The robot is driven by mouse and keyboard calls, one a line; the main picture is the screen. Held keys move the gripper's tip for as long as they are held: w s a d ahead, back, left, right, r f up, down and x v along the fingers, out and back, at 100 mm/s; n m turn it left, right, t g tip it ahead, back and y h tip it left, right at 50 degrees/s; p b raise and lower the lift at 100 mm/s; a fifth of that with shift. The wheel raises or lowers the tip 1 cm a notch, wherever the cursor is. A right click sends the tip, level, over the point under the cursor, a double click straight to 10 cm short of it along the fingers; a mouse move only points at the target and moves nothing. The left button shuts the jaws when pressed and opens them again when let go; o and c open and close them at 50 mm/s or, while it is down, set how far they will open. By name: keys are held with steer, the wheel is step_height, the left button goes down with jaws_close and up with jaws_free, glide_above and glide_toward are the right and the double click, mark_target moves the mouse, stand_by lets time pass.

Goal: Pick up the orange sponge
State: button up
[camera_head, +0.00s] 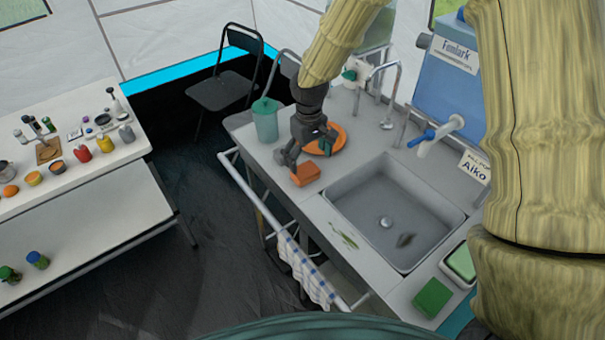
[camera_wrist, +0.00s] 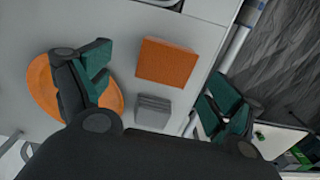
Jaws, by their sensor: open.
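The orange sponge (camera_head: 306,174) lies on the grey counter left of the sink in the head view. In the wrist view the orange sponge (camera_wrist: 167,62) lies flat, ahead of and between the two fingers. My gripper (camera_head: 308,152) is over the counter just behind the sponge, close to it. The sponge looks free of both fingers.
An orange plate (camera_head: 338,140) lies beside my gripper, partly under one finger in the wrist view. A small grey block (camera_wrist: 153,110) is near the sponge. The sink (camera_head: 440,222) is at the right; a rail (camera_head: 262,205) runs along the counter edge.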

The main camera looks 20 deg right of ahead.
mark_target(306, 171)
steer(key=shift+s+a+f+p, duration=0.15)
steer(key=shift+f+p, duration=0.15)
steer(key=shift+f, duration=0.4)
steer(key=shift+a+f+p, duration=0.15)
steer(key=shift+f+p, duration=0.1)
steer(key=shift+f, duration=0.5)
steer(key=shift+s+a+f+p, duration=0.15)
steer(key=shift+f+p, duration=0.15)
steer(key=shift+f, duration=0.4)
steer(key=shift+w+f, duration=0.15)
steer(key=shift+f, duration=0.35)
steer(key=c, duration=0.8)
